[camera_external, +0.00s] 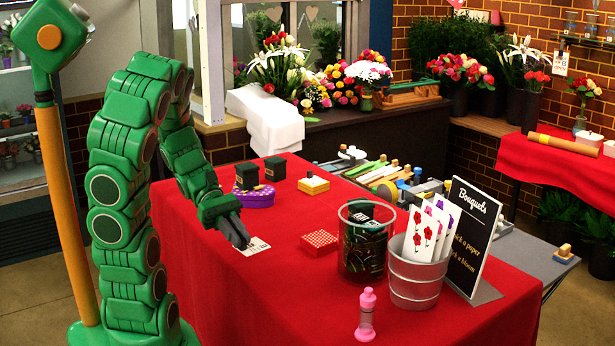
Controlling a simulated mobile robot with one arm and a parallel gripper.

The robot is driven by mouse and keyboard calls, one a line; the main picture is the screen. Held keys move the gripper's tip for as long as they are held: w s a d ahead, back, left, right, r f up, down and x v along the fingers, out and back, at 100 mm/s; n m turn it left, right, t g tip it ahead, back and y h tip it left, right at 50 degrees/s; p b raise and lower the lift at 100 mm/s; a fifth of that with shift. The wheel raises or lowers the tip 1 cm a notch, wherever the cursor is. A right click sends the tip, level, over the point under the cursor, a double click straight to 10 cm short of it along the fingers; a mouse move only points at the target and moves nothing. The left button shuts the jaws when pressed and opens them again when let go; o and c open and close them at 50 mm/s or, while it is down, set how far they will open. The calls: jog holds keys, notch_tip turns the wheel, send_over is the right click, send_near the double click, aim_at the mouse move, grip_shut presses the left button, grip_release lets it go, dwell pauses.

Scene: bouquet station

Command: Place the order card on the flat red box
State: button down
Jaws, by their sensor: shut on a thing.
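The order card (260,245) is a small white card with dark print, at the left part of the red-covered table. My gripper (241,243) points down and is shut on the card's left side. The fingers hide part of the card, and I cannot tell whether it touches the cloth or is just above it. The flat red box (319,243) has a fine light pattern on its top. It sits on the table to the right of the card, a short gap away, with its top bare.
A dark glass jar (362,262) and a metal bucket (416,280) of flower cards stand right of the box. A pink bottle (367,315) is in front. The front-left cloth is clear.

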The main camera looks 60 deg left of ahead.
jog(key=shift+w+a+r, duration=0.15)
jog(key=shift+w+a, duration=0.1)
jog(key=shift+w, duration=0.35)
jog(key=w+a+r+n+t, duration=0.35)
jog(key=w+a, duration=0.25)
jog(key=w, duration=0.4)
jog(key=y, duration=0.1)
send_over(309, 240)
jog(key=shift+d+f, duration=0.1)
jog(key=shift+f, duration=5.1)
jog(key=shift+f+t, duration=0.35)
jog(key=shift+f, duration=1.2)
jog(key=c, duration=1.1)
grip_release()
jog(key=shift+f, duration=0.1)
